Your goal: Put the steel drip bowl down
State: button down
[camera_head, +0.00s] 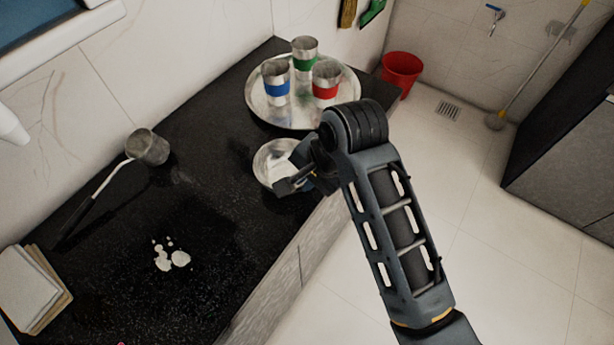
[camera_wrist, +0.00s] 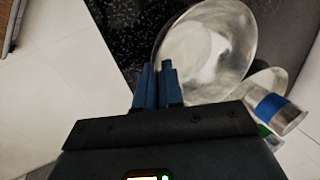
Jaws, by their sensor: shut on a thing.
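The steel drip bowl (camera_head: 268,160) is a shiny round metal bowl at the counter's front edge, just this side of the cup tray. My gripper (camera_head: 288,184) is at its near right rim, shut on the rim. The gripper and wrist hide part of the bowl in the head view. I cannot tell whether its base touches the counter.
A round steel tray (camera_head: 258,105) holds cups with blue (camera_head: 276,84), green (camera_head: 305,57) and red (camera_head: 326,84) bands. A long-handled ladle (camera_head: 148,148), white spill (camera_head: 172,258) and stacked tiles or cloths (camera_head: 32,287) lie on the black counter (camera_head: 215,225). A red bucket (camera_head: 401,72) stands on the floor.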

jog(key=shift+f, duration=0.25)
jog(key=shift+f, duration=0.1)
jog(key=c, duration=1.3)
grip_release()
jog(key=shift+o, duration=0.2)
jog(key=v, duration=1.2)
